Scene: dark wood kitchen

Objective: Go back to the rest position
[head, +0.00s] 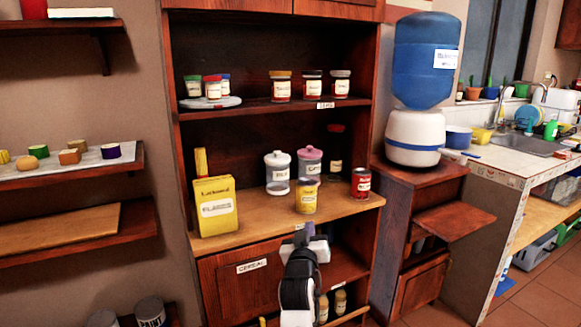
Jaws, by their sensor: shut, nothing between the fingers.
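My gripper (306,234) is at the end of my white and black arm, low in the middle of the head view. It is in front of the wooden cabinet (186,150), near the front edge of its middle shelf. The gripper is shut with nothing held. A yellow jar (307,196) stands on the shelf just behind and above the gripper; they look apart. The arm hides part of the lower cabinet.
The middle shelf also holds a yellow box (214,207), two lidded jars and a red can (361,184). A labelled drawer front (245,285) is below. A blue water dispenser (422,60) stands right. Wall shelves (75,169) are left. Floor (545,290) shows at lower right.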

